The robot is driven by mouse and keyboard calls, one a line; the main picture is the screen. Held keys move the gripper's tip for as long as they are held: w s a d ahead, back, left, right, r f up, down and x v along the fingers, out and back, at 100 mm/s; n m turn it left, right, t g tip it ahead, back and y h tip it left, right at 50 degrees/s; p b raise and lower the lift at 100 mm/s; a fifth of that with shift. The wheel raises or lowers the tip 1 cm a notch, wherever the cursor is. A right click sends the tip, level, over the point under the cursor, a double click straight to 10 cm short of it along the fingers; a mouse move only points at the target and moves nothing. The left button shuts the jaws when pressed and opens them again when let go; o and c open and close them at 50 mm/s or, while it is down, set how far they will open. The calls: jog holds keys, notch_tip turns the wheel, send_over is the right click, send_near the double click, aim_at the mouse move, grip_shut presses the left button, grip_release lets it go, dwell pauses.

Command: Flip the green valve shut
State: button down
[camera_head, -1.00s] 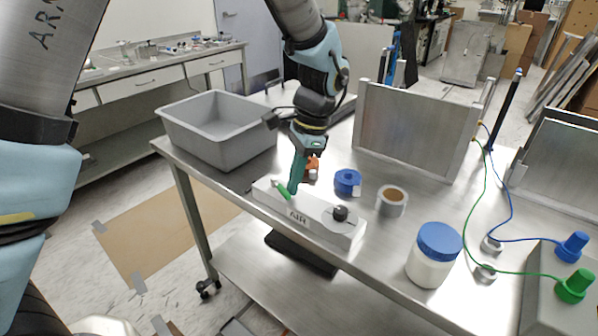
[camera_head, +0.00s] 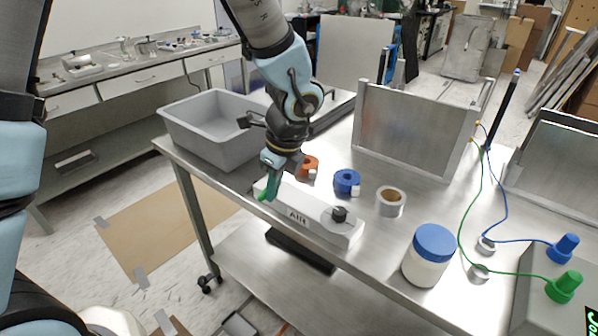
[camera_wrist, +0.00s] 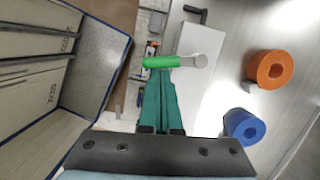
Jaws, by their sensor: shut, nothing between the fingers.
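The green valve handle (camera_wrist: 160,62) sits on the white box marked AIR (camera_head: 322,217), near the box's left end in the head view. In the wrist view the handle lies crosswise to the box (camera_wrist: 203,42), from a grey pivot out past the box's left edge. My gripper (camera_wrist: 160,78) is shut and empty, its teal fingers together just below the handle in that view. I cannot tell whether they touch it. In the head view my gripper (camera_head: 268,190) is low at the box's left end, and the handle is mostly hidden behind or beside the fingers.
A black knob (camera_head: 339,214) stands on the box's right end. Orange tape (camera_head: 309,165), blue tape (camera_head: 346,182) and a tan-cored roll (camera_head: 390,201) lie behind the box. A grey bin (camera_head: 215,135) is at left, a blue-lidded jar (camera_head: 430,255) at right.

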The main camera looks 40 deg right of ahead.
jog(key=shift+w+a+m, duration=0.35)
jog(key=shift+a+m, duration=0.05)
jog(key=shift+m, duration=0.6)
